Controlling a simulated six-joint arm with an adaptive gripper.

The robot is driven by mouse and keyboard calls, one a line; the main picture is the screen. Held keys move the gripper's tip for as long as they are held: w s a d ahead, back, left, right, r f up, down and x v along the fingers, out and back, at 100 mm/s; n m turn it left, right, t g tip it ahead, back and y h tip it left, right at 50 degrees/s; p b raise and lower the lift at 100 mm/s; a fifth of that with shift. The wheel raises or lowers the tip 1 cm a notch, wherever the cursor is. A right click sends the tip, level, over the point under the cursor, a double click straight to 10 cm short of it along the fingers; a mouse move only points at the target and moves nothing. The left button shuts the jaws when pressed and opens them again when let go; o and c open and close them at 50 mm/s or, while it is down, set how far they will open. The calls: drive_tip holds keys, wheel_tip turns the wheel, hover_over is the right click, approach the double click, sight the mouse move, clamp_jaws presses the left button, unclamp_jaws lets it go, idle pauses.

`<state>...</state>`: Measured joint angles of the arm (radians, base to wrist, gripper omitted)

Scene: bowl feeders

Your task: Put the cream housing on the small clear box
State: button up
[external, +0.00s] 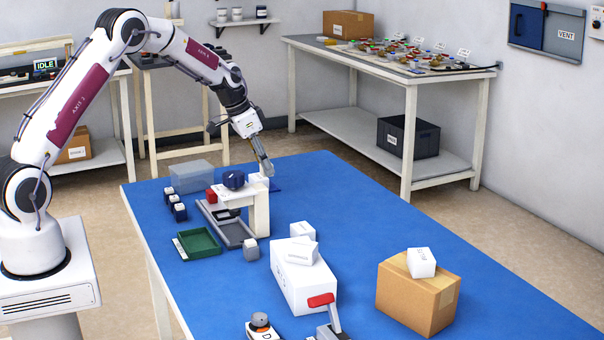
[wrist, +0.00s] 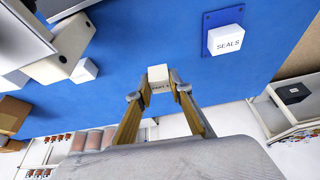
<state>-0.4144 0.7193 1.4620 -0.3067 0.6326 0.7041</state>
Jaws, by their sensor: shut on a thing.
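My gripper (external: 267,166) is over the far part of the blue table, behind the white stand. In the wrist view my gripper (wrist: 159,92) is shut on a small cream block (wrist: 158,75) with dark lettering on its face, which I take as the cream housing. Its underside and any gap to the table cannot be judged. A translucent grey box (external: 191,176), seemingly the clear box, stands at the table's far left, left of my gripper and apart from it.
A white SEALS box (wrist: 226,40) sits on a dark blue plate near my gripper. The white stand (external: 262,212) and a dark blue object (external: 233,180) lie between gripper and clear box. A green tray (external: 198,243) and white carton (external: 300,278) are nearer.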

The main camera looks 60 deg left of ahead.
drive_tip(key=s+a+r+n+y, duration=0.1)
drive_tip(key=s+a+r, duration=0.15)
drive_tip(key=a, duration=0.45)
drive_tip(key=s+a+r+n, duration=0.15)
drive_tip(key=s+a, duration=0.25)
drive_tip(key=a, duration=0.4)
wheel_tip(320, 180, up, 3)
drive_tip(key=n+y, duration=0.1)
drive_tip(key=n, duration=0.2)
hover_over(193, 165)
drive_tip(key=s, duration=0.1)
drive_tip(key=shift+s+d, duration=0.2)
drive_tip(key=shift+d, duration=0.2)
drive_tip(key=shift+f, duration=0.15)
drive_tip(key=shift+f, duration=3.05)
drive_tip(key=shift+f, duration=0.1)
drive_tip(key=shift+f, duration=1.8)
drive_tip(key=shift+f, duration=0.15)
